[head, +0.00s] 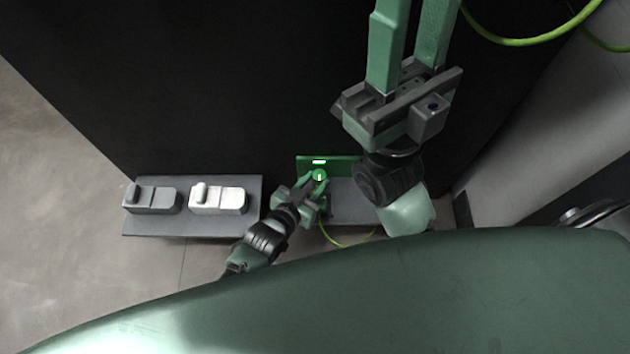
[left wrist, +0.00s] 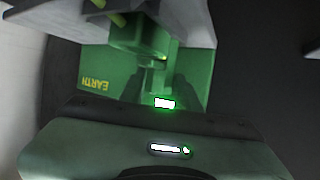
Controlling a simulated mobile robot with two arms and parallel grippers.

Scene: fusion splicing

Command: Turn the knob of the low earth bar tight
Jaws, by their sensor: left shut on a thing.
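The low earth bar (head: 345,166) is a green plate low on the dark cabinet, with a small lit white mark on it. Its green knob (head: 319,174) stands out in front of the plate. My left gripper (head: 314,185) is at the knob and shut on it. In the left wrist view the green plate (left wrist: 95,65) carries the word EARTH upside down, and the knob (left wrist: 158,78) shows between the two dark fingers, partly hidden by them. My right gripper (head: 412,45) is high in front of the cabinet, its two long green fingers apart with nothing seen between them.
A grey shelf (head: 150,228) to the left bears two small blocky devices, one grey (head: 152,199) and one pale (head: 218,200). A yellow-green cable (head: 345,244) hangs below the bar. Another cable (head: 530,42) loops at the upper right.

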